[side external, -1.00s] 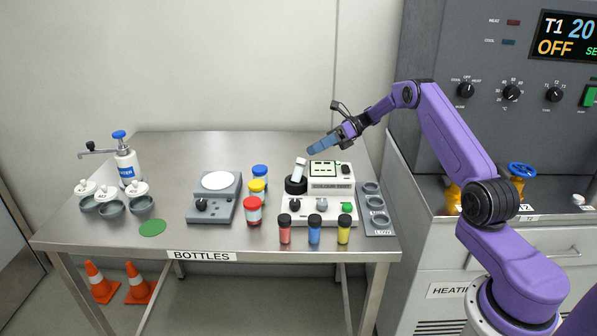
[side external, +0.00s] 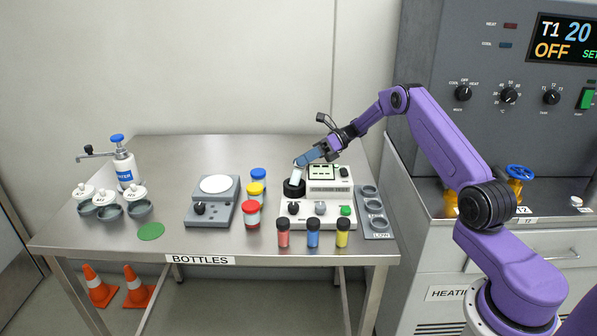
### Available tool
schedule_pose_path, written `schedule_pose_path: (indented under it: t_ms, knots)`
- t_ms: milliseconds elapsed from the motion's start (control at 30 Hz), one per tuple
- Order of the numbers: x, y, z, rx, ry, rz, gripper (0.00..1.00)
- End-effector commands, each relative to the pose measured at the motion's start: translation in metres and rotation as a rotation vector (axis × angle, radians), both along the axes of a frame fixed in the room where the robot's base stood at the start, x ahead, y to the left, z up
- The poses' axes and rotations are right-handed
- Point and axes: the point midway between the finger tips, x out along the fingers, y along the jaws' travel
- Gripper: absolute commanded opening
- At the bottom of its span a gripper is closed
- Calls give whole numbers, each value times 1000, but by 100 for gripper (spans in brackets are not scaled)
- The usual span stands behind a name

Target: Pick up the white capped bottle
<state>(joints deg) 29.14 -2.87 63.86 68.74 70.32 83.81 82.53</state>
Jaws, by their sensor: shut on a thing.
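The white capped bottle (side external: 297,174) is a small pale vial standing slightly tilted in the black round holder (side external: 294,188) of the white bench instrument (side external: 318,209). My gripper (side external: 301,161) reaches in from the upper right, and its blue fingers are shut on the bottle's top end. The fingers hide most of the white cap. The bottle's lower end is hidden inside the black holder.
Red, blue and yellow vials (side external: 313,233) stand in front of the instrument. Jars with blue, yellow and red lids (side external: 252,214) and a grey scale (side external: 213,202) stand left. A grey rack (side external: 375,220) stands right. The table's back (side external: 210,153) is clear.

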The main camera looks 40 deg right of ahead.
Motion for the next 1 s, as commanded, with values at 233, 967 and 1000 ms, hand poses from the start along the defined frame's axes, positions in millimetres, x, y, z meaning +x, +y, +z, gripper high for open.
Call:
schedule_pose_path:
  t_ms: [233,967,1000]
  knots:
    - [0,-1,7,0,-1,-1,0]
    - [-69,11,100,0,1,-1,0]
    - [-76,13,103,0,0,-2,0]
